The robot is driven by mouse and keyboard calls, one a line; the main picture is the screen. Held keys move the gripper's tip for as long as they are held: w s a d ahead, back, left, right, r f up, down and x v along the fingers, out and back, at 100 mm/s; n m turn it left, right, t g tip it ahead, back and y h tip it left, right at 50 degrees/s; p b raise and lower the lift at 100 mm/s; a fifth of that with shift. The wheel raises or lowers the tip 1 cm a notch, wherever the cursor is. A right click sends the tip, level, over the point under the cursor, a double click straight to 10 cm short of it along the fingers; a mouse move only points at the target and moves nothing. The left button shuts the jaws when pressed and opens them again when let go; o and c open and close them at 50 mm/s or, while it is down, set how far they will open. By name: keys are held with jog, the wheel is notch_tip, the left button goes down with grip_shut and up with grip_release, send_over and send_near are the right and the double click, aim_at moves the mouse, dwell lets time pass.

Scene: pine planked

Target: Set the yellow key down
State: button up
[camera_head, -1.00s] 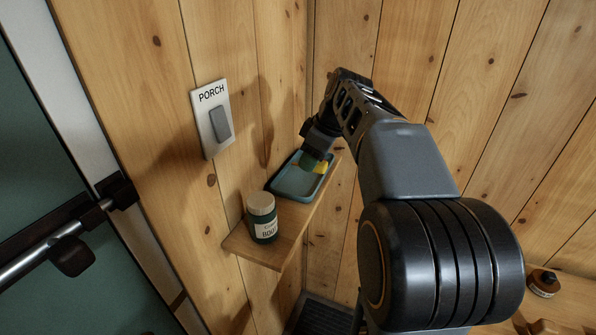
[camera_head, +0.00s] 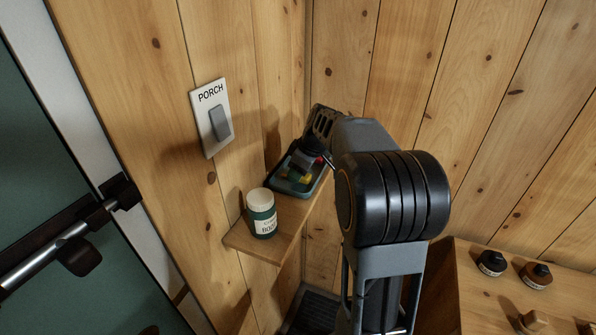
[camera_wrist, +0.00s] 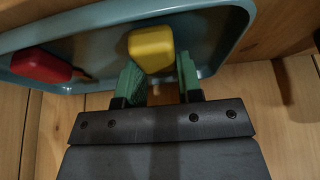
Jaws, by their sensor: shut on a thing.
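The yellow key (camera_wrist: 151,48) shows its blocky yellow head between the green fingertips of my gripper (camera_wrist: 160,78) in the wrist view. My gripper is shut on it. A blue-grey tray (camera_wrist: 222,40) lies beneath, and the key is over its floor; I cannot tell whether the key touches it. A red key (camera_wrist: 40,65) lies in the tray, left of the yellow one in the wrist view.
The tray stands on a narrow wooden shelf (camera_head: 285,218) in the corner. A green jar with a pale lid (camera_head: 261,215) stands near the shelf's front end. A PORCH switch (camera_head: 212,118) is on the wall. Small bottles (camera_head: 491,262) stand on a wooden surface at right.

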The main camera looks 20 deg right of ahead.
jog(key=shift+f, duration=0.2)
jog(key=o, duration=1)
jog(key=shift+c, duration=0.2)
jog(key=shift+r, duration=0.3)
jog(key=v, duration=1.1)
jog(key=shift+r, duration=0.35)
jog(key=shift+s, duration=0.1)
